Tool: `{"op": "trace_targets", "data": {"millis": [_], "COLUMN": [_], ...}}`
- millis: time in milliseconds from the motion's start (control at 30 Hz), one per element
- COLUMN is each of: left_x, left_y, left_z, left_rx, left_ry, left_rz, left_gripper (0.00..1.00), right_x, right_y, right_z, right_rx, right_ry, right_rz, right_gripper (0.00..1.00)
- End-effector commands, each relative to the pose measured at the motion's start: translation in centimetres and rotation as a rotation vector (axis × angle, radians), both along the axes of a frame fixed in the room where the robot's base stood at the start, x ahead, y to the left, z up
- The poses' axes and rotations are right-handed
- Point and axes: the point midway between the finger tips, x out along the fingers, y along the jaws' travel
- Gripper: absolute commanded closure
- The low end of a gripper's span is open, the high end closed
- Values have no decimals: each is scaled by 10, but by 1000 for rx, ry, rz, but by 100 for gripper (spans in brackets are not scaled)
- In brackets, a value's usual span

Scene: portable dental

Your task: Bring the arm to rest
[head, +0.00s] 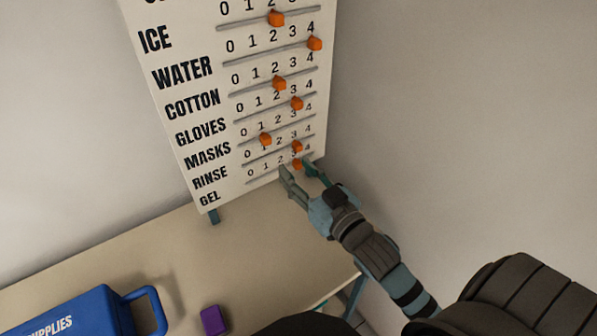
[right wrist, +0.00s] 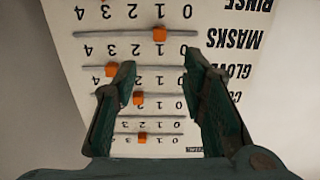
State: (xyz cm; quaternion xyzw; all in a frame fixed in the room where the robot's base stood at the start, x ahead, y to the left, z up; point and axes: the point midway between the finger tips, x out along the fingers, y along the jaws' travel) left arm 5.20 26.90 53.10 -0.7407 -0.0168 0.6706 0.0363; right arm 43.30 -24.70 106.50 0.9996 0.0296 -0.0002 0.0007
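My right gripper (head: 297,168) is at the lower right of the white slider board (head: 212,172), near the gel row. In the head view the gel row's orange slider (head: 297,164) appears between its spread fingertips. The right wrist view shows the same gripper (right wrist: 160,70) open, with no object gripped between its two green fingers. I cannot tell whether a finger touches the board. My right arm reaches in from the lower right. My left gripper is out of view.
The board stands on a beige table (head: 245,245) against the wall. Several orange sliders sit on its rows; the masks slider (head: 265,139) is near 1. A blue supplies case (head: 85,315) and a purple block (head: 213,320) are at the front. The table's middle is clear.

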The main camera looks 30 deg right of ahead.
Motion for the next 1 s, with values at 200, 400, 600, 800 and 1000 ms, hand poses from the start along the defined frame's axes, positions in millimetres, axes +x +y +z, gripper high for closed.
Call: {"op": "trace_targets", "data": {"millis": [200,400,600,800,1000], "left_x": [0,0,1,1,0], "left_y": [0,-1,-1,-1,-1], "left_z": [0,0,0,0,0], "left_rx": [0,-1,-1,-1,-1], "left_ry": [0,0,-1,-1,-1], "left_rz": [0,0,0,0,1], "left_gripper": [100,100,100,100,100], "right_x": [0,-19,-101,-202,-217], "right_y": [0,-7,-9,1,-4], "right_z": [0,-50,-151,-204,-291], "right_rx": [0,-27,-98,-152,-158], "right_ry": [0,216,725,1156,1299], "right_rz": [-1,-59,-113,-75,-65], "right_gripper": [62,62,62,62,62]}}
